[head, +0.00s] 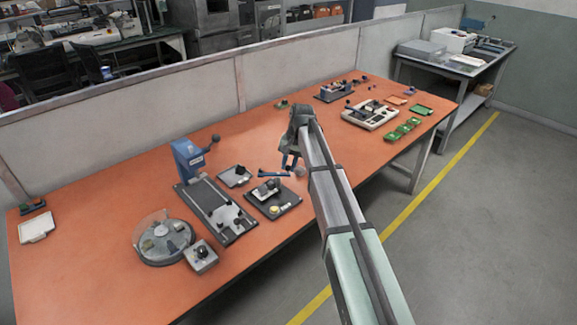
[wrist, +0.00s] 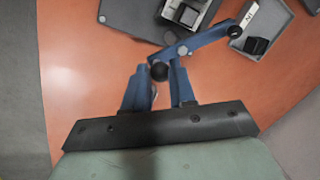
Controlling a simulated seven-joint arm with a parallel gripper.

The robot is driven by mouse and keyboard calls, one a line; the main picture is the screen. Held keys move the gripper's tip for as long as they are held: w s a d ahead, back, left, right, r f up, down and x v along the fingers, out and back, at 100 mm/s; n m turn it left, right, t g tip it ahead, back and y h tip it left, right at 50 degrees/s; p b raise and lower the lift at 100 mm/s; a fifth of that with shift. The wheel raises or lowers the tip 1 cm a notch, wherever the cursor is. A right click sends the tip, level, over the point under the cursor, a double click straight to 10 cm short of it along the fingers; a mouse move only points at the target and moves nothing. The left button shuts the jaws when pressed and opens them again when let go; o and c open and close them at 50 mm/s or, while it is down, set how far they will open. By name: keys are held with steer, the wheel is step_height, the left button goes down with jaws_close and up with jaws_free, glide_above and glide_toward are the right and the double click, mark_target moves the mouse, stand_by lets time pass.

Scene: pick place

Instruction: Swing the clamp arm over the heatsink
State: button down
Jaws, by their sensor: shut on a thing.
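The blue clamp arm (wrist: 207,38) runs diagonally in the wrist view, with a dark round knob (wrist: 158,70) at its near end. My gripper (wrist: 160,76) is shut on this knob, its blue fingers on either side. In the head view my gripper (head: 291,165) is at the right end of the clamp arm (head: 271,173). The dark fixture plate (head: 285,208) lies in front of the arm, carrying a pale block and a yellow button. The fixture (wrist: 137,16) is cut off at the top of the wrist view. I cannot clearly make out the heatsink.
A grey tray with a black piece (head: 235,176) lies left of the fixture. Green boards (head: 402,131) lie at right.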

steer(key=shift+w+a+n+g, duration=0.2)
steer(key=shift+w+n, duration=0.3)
steer(key=shift+n, duration=0.95)
steer(key=shift+w+a+n+g, duration=0.15)
steer(key=shift+w+n+g, duration=0.25)
steer(key=shift+n, duration=1)
steer(key=shift+w+a+n+g, duration=0.2)
steer(key=shift+w+n, duration=0.35)
steer(key=shift+n, duration=0.9)
steer(key=c, duration=0.9)
jaws_free()
steer(key=shift+c, duration=0.2)
steer(key=v, duration=1.4)
steer(key=shift+a, duration=0.25)
